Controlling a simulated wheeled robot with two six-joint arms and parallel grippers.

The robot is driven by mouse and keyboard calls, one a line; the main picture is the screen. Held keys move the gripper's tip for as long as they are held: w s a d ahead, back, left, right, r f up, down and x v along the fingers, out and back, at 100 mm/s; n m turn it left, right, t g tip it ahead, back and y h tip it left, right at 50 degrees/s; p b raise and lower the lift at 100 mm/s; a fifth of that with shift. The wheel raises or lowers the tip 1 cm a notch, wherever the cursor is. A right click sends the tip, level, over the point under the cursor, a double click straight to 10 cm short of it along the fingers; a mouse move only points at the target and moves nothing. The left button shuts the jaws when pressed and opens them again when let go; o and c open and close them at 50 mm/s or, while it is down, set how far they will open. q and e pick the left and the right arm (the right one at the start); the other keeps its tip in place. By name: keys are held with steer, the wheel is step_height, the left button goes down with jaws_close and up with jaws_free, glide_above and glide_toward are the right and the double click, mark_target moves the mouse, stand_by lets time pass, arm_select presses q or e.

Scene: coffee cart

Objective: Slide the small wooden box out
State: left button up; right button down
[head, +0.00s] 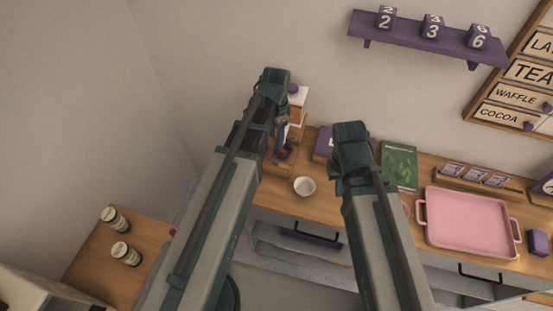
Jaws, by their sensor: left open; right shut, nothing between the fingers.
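A wooden piece with a white top and a purple knob (299,101) stands at the back left of the counter, partly behind my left arm. Its lower wooden part (290,163) shows below, with a dark purple piece at its front. I cannot tell which part is the small wooden box. My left gripper (281,135) is open, in front of this piece; whether it touches is hidden. My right gripper (337,182) is shut and empty over the counter, right of a white bowl (304,187), mostly hidden by its wrist.
A purple box (324,143), green book (399,165), card holder (480,178) and pink tray (468,223) stand right on the wooden counter (270,197). Two jars (126,253) stand on a lower-left surface. A purple shelf (410,33) holds number blocks. A drawer handle (318,237) sits below the counter.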

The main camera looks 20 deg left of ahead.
mark_target(276, 161)
arm_select(q)
step_height(276, 161, down, 12)
steer(key=b, duration=1.1)
steer(key=shift+f, duration=0.1)
steer(key=shift+c, duration=0.3)
jaws_close()
stand_by(0.5)
